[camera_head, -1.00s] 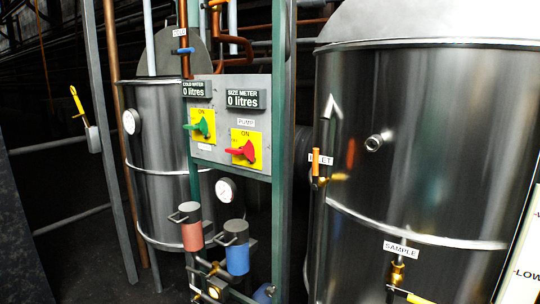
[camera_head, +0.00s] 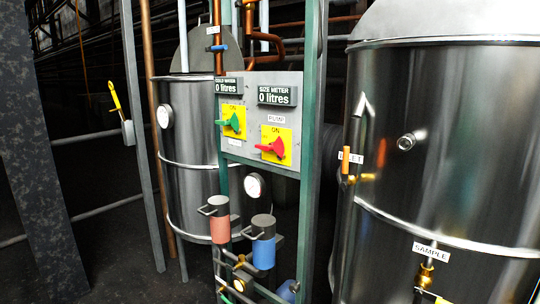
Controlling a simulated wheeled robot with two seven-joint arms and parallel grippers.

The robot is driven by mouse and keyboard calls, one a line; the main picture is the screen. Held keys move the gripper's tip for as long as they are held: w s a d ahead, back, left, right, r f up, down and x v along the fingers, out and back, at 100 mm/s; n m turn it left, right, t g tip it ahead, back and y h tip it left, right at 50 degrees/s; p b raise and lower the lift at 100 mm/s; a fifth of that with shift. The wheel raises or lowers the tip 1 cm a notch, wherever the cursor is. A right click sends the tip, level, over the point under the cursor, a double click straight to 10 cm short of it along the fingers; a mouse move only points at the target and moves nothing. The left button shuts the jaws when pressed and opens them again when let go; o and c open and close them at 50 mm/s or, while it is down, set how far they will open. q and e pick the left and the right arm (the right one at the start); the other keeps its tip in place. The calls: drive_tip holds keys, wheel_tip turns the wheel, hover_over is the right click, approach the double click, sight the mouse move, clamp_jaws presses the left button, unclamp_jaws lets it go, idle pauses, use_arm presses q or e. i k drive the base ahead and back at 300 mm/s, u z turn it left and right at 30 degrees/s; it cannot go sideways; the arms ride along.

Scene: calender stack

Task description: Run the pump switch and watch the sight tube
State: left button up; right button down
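The pump switch (camera_head: 274,148) is a red rotary handle on a yellow plate, under a "PUMP" label on the grey control panel (camera_head: 262,110). Its handle points left. A green rotary switch (camera_head: 232,122) on another yellow plate sits to its left. Above them, the size meter (camera_head: 277,96) and the cold water meter (camera_head: 229,86) both read 0 litres. I cannot pick out the sight tube for certain. Neither of my grippers is in view.
A large steel tank (camera_head: 460,130) with "INLET" and "SAMPLE" labels fills the right. A smaller steel tank (camera_head: 186,190) stands behind the panel. Red (camera_head: 219,218) and blue (camera_head: 262,245) canisters hang below the panel. A dark speckled column (camera_head: 40,160) stands at left.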

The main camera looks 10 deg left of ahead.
sight(278, 146)
drive_tip(key=z, duration=0.55)
drive_tip(key=k, duration=1.3)
drive_tip(key=u, duration=0.2)
drive_tip(key=i, duration=0.7)
drive_tip(key=u, duration=0.8)
drive_tip(key=i, duration=0.95)
drive_tip(key=z, duration=0.35)
